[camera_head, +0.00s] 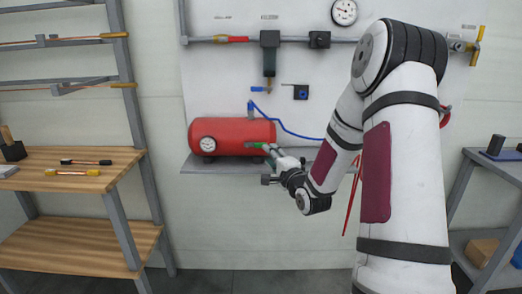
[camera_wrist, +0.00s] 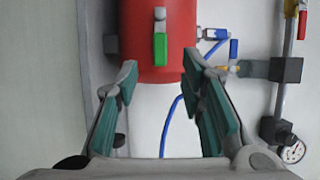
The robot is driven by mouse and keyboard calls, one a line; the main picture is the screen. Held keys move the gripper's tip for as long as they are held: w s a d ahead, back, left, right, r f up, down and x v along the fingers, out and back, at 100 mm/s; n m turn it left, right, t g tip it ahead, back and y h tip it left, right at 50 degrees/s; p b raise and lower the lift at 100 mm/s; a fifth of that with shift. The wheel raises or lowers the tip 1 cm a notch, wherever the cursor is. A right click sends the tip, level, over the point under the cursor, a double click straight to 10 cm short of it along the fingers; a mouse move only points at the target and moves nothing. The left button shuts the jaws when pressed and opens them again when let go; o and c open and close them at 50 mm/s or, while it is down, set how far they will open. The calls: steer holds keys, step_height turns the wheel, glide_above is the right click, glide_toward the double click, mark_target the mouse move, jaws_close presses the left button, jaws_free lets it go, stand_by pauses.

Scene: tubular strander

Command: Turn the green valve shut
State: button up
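The green valve handle (camera_wrist: 160,49) shows in the wrist view as a short upright bar under a pale metal fitting on the red tank (camera_wrist: 179,20). The tank lies on a wall shelf in the head view (camera_head: 232,132). My gripper (camera_wrist: 160,78) is open, its two teal-padded fingers spread apart with nothing between the pads. The handle appears beyond the fingertips, roughly centred between them. In the head view my gripper (camera_head: 265,152) is at the tank's right end. I cannot clearly separate the green handle from the finger pads there.
A blue hose (camera_head: 292,129) runs from the blue-handled valve (camera_head: 252,105) above the tank. A dial gauge (camera_head: 208,144) sits on the tank's left end. A pipe (camera_head: 345,39) crosses the wall panel above. A wooden workbench (camera_head: 65,174) with tools stands left.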

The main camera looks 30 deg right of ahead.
mark_target(256, 145)
steer(key=w+d, duration=0.1)
steer(key=w, duration=0.6)
steer(key=shift+d+b, duration=0.25)
steer(key=shift+b, duration=0.05)
steer(key=shift+c, duration=0.2)
jaws_close()
